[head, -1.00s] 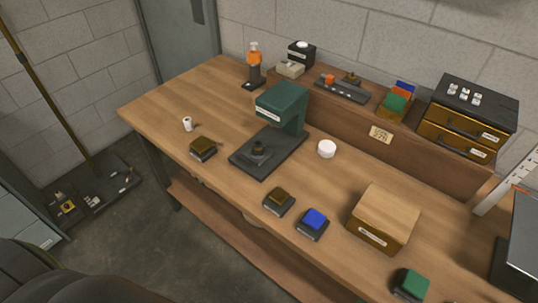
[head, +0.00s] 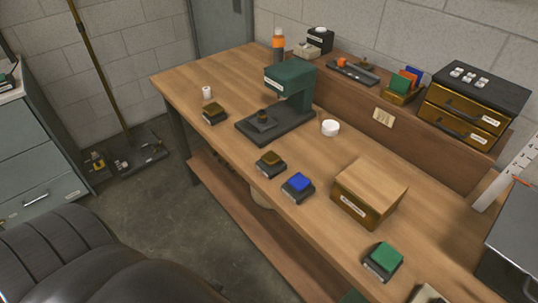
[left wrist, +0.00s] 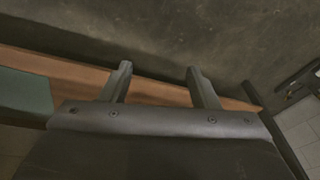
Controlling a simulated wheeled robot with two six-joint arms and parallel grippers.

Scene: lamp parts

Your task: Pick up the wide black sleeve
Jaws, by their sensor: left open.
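I cannot pick out a wide black sleeve for sure in these frames. A small dark round part (head: 263,116) sits on the black base of the green press (head: 290,78) on the workbench; it is too small to identify. In the left wrist view my left gripper (left wrist: 157,68) is open, with nothing between its fingers. A brown board edge and dark grey floor show beyond the fingers. Neither gripper shows in the head view, and my right gripper is not seen.
A drawer unit (head: 470,105) stands at the back right. Bare bench lies between the objects.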

